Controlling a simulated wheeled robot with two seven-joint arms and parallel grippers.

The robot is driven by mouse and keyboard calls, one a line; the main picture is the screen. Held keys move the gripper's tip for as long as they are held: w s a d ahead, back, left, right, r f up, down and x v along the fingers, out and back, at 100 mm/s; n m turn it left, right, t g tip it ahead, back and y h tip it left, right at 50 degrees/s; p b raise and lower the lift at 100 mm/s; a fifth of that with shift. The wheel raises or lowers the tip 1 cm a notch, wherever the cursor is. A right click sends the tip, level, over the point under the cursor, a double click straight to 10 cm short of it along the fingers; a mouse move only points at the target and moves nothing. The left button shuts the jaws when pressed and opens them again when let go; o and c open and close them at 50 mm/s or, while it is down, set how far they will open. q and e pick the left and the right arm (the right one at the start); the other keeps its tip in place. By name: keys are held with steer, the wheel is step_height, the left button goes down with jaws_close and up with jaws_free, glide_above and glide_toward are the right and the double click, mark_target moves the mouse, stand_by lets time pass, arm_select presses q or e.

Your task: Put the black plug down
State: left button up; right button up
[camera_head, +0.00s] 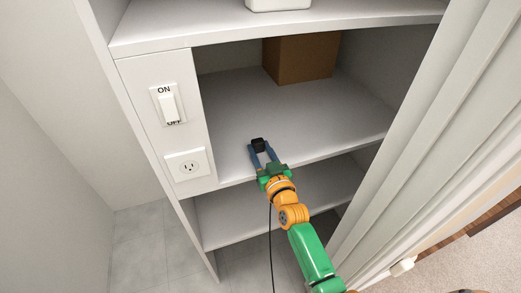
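The black plug (259,145) is a small dark block between the fingertips of my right gripper (260,150). My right gripper has blue fingers that sit on either side of the plug and appear shut on it. It reaches over the middle shelf (315,112) of a white cabinet, near the shelf's front edge. I cannot tell whether the plug touches the shelf. A thin black cord (271,245) hangs down below the gripper, in front of the lower shelf. My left gripper is not in view.
A brown box (300,60) stands at the back of the middle shelf. A white outlet (188,167) and an ON/OFF switch (168,104) are on the panel at left. A white door or panel (430,130) borders the right. The shelf around the gripper is clear.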

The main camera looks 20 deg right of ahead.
steer(key=o, duration=0.4)
steer(key=shift+o, duration=0.2)
steer(key=shift+r, duration=0.15)
steer(key=shift+r+p, duration=0.65)
steer(key=s, duration=1.2)
steer(key=s+a+f+n+g+y, duration=0.1)
steer(key=s+f+g, duration=0.45)
steer(key=f, duration=0.85)
steer(key=s+a+f+g, duration=0.1)
steer(key=s+f+g, duration=0.4)
steer(key=f, duration=0.9)
steer(key=s+d+f+g, duration=0.1)
steer(key=s+f+g, duration=0.1)
steer(key=s+f, duration=0.2)
steer(key=s+d+f+g+h, duration=0.1)
steer(key=s+d+f+g, duration=0.1)
steer(key=s, duration=0.9)
steer(key=s+d+f+n+g, duration=0.1)
steer(key=s+d+f+g, duration=0.1)
steer(key=s+f, duration=0.3)
steer(key=s, duration=0.3)
steer(key=shift+d+f+h+p, duration=0.15)
steer(key=shift+f+h+p, duration=0.15)
